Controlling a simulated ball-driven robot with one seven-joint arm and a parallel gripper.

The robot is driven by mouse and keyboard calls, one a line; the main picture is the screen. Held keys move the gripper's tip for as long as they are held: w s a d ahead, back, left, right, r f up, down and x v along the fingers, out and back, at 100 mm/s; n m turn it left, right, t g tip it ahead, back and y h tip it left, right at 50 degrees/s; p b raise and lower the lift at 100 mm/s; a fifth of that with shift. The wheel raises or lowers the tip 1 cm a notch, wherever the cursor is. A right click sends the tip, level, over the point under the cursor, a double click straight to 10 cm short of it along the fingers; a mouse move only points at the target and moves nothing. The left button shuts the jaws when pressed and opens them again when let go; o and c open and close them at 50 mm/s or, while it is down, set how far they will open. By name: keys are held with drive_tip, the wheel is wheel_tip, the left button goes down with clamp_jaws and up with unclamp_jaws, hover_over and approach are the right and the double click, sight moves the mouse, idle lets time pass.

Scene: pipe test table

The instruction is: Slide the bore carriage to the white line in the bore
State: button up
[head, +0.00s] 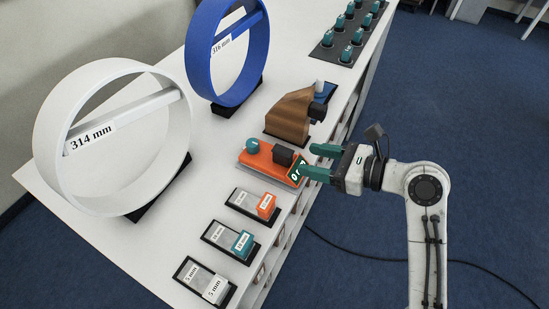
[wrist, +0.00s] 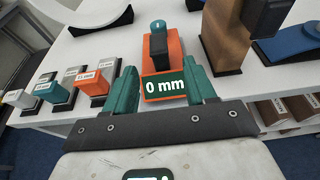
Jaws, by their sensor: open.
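An orange unit (head: 262,166) with a teal knob (head: 252,146) and a dark block (head: 284,155) lies on the white table. Its front display reads "0 mm" in the wrist view (wrist: 165,86). My gripper (head: 309,160) is open and empty at the display end. In the wrist view its teal fingers (wrist: 161,75) appear either side of the orange unit; I cannot tell whether they touch it. A white ring (head: 50,128) labelled 314 mm and a blue ring (head: 200,48) labelled 316 mm stand behind, each with a bar across. I cannot tell which part is the bore carriage, and no white line is discernible.
A brown stand (head: 288,114) with a dark cylinder is beside the orange unit. Orange (head: 266,206), teal (head: 242,244) and white (head: 215,289) labelled blocks sit on trays toward the near end. A dark tray (head: 331,50) of several teal pieces is at the far end.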

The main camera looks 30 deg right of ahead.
sight(274, 151)
drive_tip(key=x, duration=1)
drive_tip(key=shift+w+a+p, duration=0.25)
drive_tip(key=shift+w+p, duration=0.05)
clamp_jaws()
